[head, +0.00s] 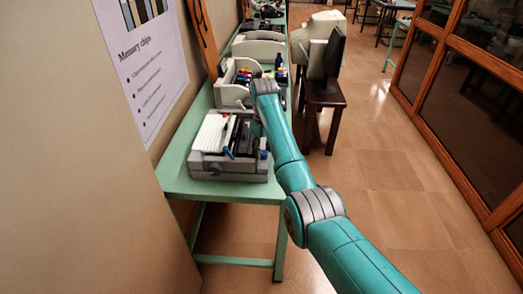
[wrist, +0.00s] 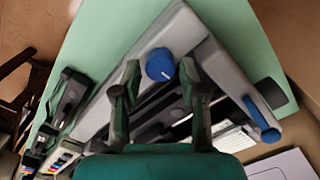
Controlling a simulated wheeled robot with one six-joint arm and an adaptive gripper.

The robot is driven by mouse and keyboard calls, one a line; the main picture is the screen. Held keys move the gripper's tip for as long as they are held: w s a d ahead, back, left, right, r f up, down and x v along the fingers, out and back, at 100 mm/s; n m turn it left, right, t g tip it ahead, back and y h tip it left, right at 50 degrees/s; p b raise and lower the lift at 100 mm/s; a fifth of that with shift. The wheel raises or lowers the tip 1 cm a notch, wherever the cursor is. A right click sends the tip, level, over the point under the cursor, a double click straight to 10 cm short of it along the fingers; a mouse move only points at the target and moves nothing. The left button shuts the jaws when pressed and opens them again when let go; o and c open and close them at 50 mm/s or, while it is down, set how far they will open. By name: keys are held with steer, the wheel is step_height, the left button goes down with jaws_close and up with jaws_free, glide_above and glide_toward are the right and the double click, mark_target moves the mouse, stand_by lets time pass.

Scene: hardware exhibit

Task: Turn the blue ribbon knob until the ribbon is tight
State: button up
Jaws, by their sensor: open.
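A round blue knob (wrist: 160,65) with a pale mark sits on the grey edge of the printer (wrist: 215,45). In the wrist view the knob shows between the tips of my gripper (wrist: 159,76), one finger on each side. My gripper is open, with a visible gap at each side of the knob; I cannot tell how far above it the fingers are. A second blue part (wrist: 263,122), like a lever, is further along the same printer. In the head view the printer (head: 228,170) stands at the near table end, and my gripper is mostly hidden behind my arm.
The green table (head: 182,178) runs along the wall, with more machines (head: 238,75) behind the printer. The floor (head: 390,180) right of the table is clear up to the glass cabinets.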

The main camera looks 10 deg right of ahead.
steer(key=shift+f, duration=0.45)
jaws_close()
steer(key=shift+m, duration=0.3)
